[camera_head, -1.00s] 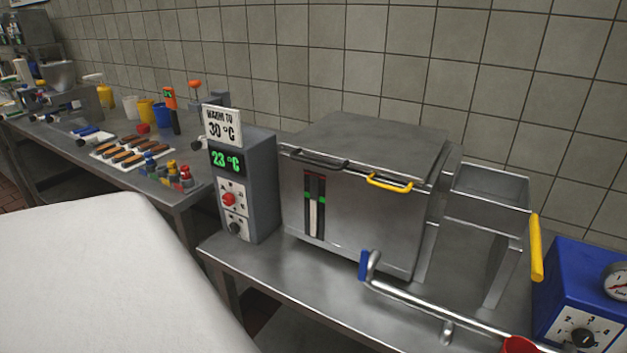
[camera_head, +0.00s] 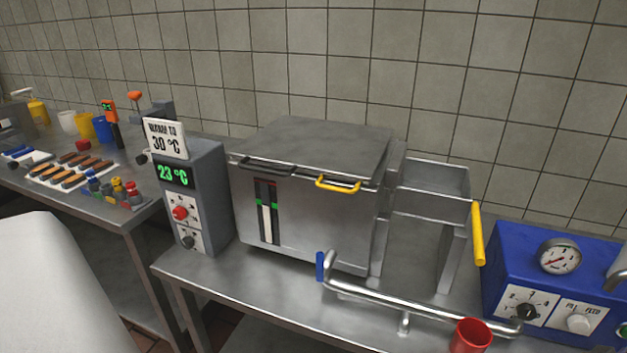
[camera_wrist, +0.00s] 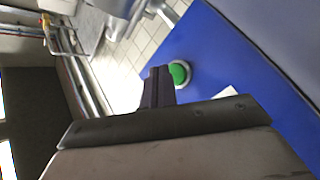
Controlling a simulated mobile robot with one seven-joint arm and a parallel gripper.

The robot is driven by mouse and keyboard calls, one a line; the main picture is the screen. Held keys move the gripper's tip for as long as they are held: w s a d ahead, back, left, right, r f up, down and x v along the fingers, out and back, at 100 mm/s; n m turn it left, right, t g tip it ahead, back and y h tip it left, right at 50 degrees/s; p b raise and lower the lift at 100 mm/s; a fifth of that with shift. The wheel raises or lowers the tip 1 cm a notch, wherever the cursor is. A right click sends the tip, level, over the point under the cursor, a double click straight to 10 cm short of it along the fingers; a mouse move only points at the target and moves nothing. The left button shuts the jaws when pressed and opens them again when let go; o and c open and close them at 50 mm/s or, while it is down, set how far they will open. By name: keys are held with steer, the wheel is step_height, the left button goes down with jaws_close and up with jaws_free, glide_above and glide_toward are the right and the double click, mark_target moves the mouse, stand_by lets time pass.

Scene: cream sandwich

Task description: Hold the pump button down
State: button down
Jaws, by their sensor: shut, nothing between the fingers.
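A round green button (camera_wrist: 179,73) in a pale ring sits on the blue box (camera_wrist: 232,60) in the wrist view. My gripper (camera_wrist: 160,80) is shut and empty, with its dark fingertips right beside the button in the picture. The fingers cover part of its ring, and I cannot tell whether they touch or press it. In the head view the blue box (camera_head: 505,262) stands at the right, with a gauge (camera_head: 560,257), a dial (camera_head: 526,311) and a pale knob (camera_head: 578,324). A sliver of green button (camera_head: 623,331) shows at the right edge. My gripper is out of the head view.
A steel tank (camera_head: 310,200) with a lid stands left of the box, beside a controller (camera_head: 190,200) reading 23 °C. A bent pipe (camera_head: 415,303) with a blue handle (camera_head: 320,266) and a red cup (camera_head: 471,337) are in front. Another table (camera_head: 130,215) is at left.

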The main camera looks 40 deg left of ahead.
steer(key=shift+s+d+r+p, duration=0.1)
steer(key=shift+s+d+p, duration=0.2)
steer(key=shift+s+p, duration=0.4)
steer(key=shift+s+d+f+p, duration=0.1)
steer(key=shift+s+d+p, duration=0.15)
steer(key=shift+s+p, duration=0.35)
steer(key=shift+s+d+r+p, duration=0.1)
steer(key=shift+s+d+p, duration=0.3)
steer(key=shift+s, duration=0.5)
steer(key=shift+s+a, duration=0.1)
